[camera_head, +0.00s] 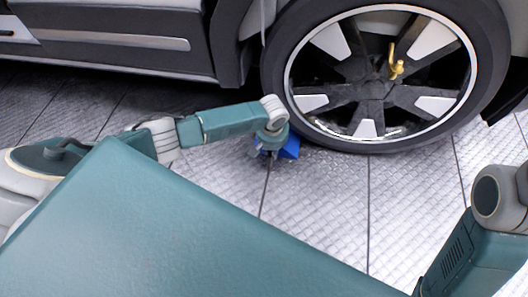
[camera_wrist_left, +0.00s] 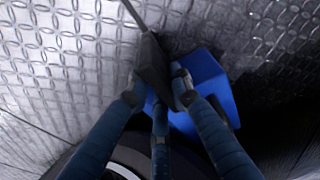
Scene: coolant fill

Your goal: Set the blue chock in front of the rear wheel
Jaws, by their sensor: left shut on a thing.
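The blue chock (camera_head: 290,148) is at floor level by the lower left of the rear wheel's tyre (camera_head: 277,84). Whether it touches the tyre or rests fully on the floor I cannot tell. My left gripper (camera_head: 266,152) is shut on the chock and hides part of it. In the left wrist view, its fingers (camera_wrist_left: 157,88) close around a dark grey part beside the chock's blue body (camera_wrist_left: 206,75). Part of the wheel (camera_wrist_left: 112,160) shows at the bottom there. My right arm is at the right edge of the head view, its gripper out of the picture.
The dark car sill (camera_head: 130,58) runs low above the floor left of the wheel. A brass-coloured fitting (camera_head: 396,66) sticks out from the wheel. The patterned metal floor (camera_head: 320,200) is clear in front of the wheel.

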